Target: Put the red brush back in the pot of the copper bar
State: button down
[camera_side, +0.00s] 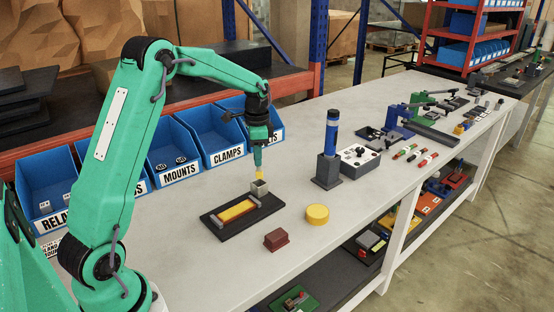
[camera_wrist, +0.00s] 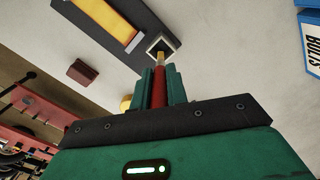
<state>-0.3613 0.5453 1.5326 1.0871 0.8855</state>
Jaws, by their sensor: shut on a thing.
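My gripper (camera_side: 257,157) is shut on the red brush (camera_wrist: 159,88), which points down with its yellow tip (camera_side: 259,175) lowest. The red handle is between the green fingers (camera_wrist: 160,85) in the wrist view. The grey square pot (camera_side: 260,188) is directly below, and it also shows in the wrist view (camera_wrist: 151,44). The brush tip is at the pot's mouth; I cannot tell how far inside it is. The pot stands at the back corner of the dark base (camera_side: 215,228) that carries the copper bar (camera_side: 238,211), a flat orange-yellow strip between end blocks.
A dark red block (camera_side: 276,239) and a yellow disc (camera_side: 317,214) lie in front of the base. Blue bins (camera_side: 221,141) line the back edge.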

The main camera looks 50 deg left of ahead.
aim_at(258, 170)
jog(key=shift+f, duration=2.5)
jog(key=shift+f, duration=0.1)
jog(key=c, duration=1.3)
grip_release()
jog(key=shift+w+r, duration=0.1)
jog(key=shift+r, duration=3.8)
jog(key=shift+r, duration=0.1)
